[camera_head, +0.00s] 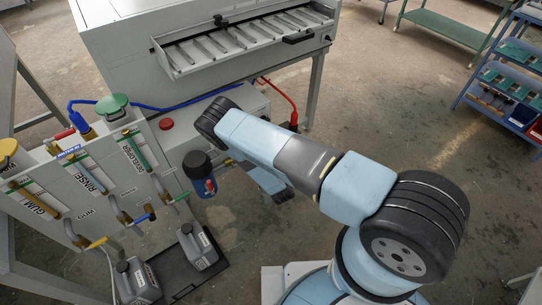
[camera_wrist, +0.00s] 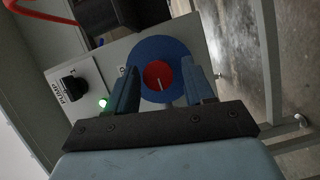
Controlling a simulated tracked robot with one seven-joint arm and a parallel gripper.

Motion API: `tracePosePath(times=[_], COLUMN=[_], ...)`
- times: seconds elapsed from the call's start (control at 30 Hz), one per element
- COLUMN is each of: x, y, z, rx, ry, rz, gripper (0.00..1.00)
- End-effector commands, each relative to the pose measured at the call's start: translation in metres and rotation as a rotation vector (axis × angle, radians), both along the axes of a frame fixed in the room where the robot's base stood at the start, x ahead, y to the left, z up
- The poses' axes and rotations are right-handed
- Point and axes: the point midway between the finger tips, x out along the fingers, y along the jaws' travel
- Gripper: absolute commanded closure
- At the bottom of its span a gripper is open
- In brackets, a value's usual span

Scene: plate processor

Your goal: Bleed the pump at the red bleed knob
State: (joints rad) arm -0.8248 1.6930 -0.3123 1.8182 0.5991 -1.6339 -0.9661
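The red bleed knob (camera_wrist: 154,71) is a round red disc with a pale pointer mark, set in the middle of a larger blue disc (camera_wrist: 161,45) in the wrist view. My gripper (camera_wrist: 160,67) faces it, with one blue finger to the left of the knob and one to the right. The fingers are apart, with visible space between them and the red knob. I cannot tell how far in depth the fingertips are from the blue disc. In the head view my arm reaches toward the machine's lower cabinet (camera_head: 240,103), and the red bleed knob cannot be made out there.
Left of the knob, a black switch (camera_wrist: 73,86) labelled PUMP sits beside a lit green lamp (camera_wrist: 102,102). A red hose (camera_head: 283,95) runs near the cabinet. A valve panel (camera_head: 60,160) and grey jugs (camera_head: 197,245) stand at left.

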Motion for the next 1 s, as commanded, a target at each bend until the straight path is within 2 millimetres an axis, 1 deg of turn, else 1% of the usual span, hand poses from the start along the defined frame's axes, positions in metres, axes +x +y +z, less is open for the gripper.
tracePosePath(times=[0.03, 0.07, 0.1, 0.33, 0.47, 0.57, 0.9, 1.0], x=[0.0, 0.0, 0.0, 0.0, -0.009, -0.023, -0.088, -0.104], y=[0.0, 0.0, 0.0, 0.0, -0.002, -0.005, -0.019, -0.022], z=[0.0, 0.0, 0.001, 0.001, 0.001, 0.002, 0.005, 0.006], rx=[0.0, 0.0, 0.0, 0.0, -0.001, -0.002, -0.002, -0.001], ry=[-0.001, -0.001, -0.001, -0.002, -0.001, -0.001, 0.001, 0.001], rz=[0.0, 0.0, 0.0, 0.0, 0.0, 0.0, 0.001, 0.0], gripper=[0.42, 0.39, 0.39, 0.39, 0.39, 0.39, 0.39, 0.39])
